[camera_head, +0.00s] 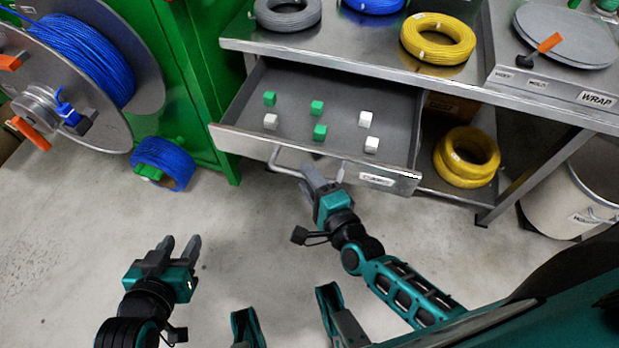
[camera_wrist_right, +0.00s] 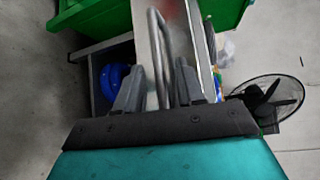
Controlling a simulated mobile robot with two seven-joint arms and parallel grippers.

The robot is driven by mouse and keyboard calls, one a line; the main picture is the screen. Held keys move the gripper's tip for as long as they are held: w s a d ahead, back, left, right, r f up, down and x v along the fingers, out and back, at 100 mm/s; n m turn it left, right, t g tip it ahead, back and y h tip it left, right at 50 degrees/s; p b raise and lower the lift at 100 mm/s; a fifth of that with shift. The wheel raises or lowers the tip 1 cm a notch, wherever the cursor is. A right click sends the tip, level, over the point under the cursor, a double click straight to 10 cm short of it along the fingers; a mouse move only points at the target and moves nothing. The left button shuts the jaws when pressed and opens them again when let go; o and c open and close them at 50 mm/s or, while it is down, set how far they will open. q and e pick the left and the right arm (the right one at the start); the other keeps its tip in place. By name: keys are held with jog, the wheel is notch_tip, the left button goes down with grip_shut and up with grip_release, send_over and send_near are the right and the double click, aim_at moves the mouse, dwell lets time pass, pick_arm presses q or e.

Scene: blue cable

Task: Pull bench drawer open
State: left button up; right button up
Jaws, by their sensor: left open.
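The bench drawer (camera_head: 252,142) is slid out from under the steel worktop, its inside exposed. Several small green and white cubes stand on its floor. Its front carries a bar handle (camera_head: 283,170) and a label. My right gripper (camera_head: 318,178) is at the handle, in front of the drawer. In the right wrist view, the handle bar (camera_wrist_right: 160,60) runs between the two fingers of my right gripper (camera_wrist_right: 160,85), which are closed around it. My left gripper (camera_head: 179,244) is open and empty, above the floor at the lower left, apart from the drawer.
The worktop (camera_head: 340,55) carries grey, blue and yellow cable coils (camera_head: 438,38). A yellow coil (camera_head: 467,157) lies on the shelf right of the drawer. A large blue cable reel (camera_head: 80,65) and green cabinet (camera_head: 190,75) stand left. Floor before the drawer is clear.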

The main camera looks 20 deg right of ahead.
pick_arm(q)
jog(key=shift+r+p, duration=0.55)
jog(key=shift+r, duration=0.05)
pick_arm(e)
jog(key=v, duration=0.7)
jog(key=shift+s, duration=0.15)
pick_arm(q)
jog(key=shift+d, duration=0.15)
jog(key=s+a+r+y+p, duration=0.1)
jog(key=a+r+p, duration=0.2)
jog(key=r+p, duration=0.3)
jog(key=p, duration=0.4)
jog(key=shift+s+a, duration=0.15)
jog(key=shift+s, duration=0.1)
pick_arm(e)
jog(key=s+d+r+n+g, duration=0.1)
jog(key=r+n, duration=0.4)
jog(key=n, duration=0.5)
jog(key=s+d+r+n+g+h, duration=0.1)
jog(key=d+r+n+g, duration=0.2)
jog(key=n, duration=0.7)
jog(key=shift+s+d+r+g, duration=0.35)
jog(key=shift+r+g, duration=0.25)
jog(key=shift+r, duration=0.3)
pick_arm(q)
jog(key=shift+d, duration=0.2)
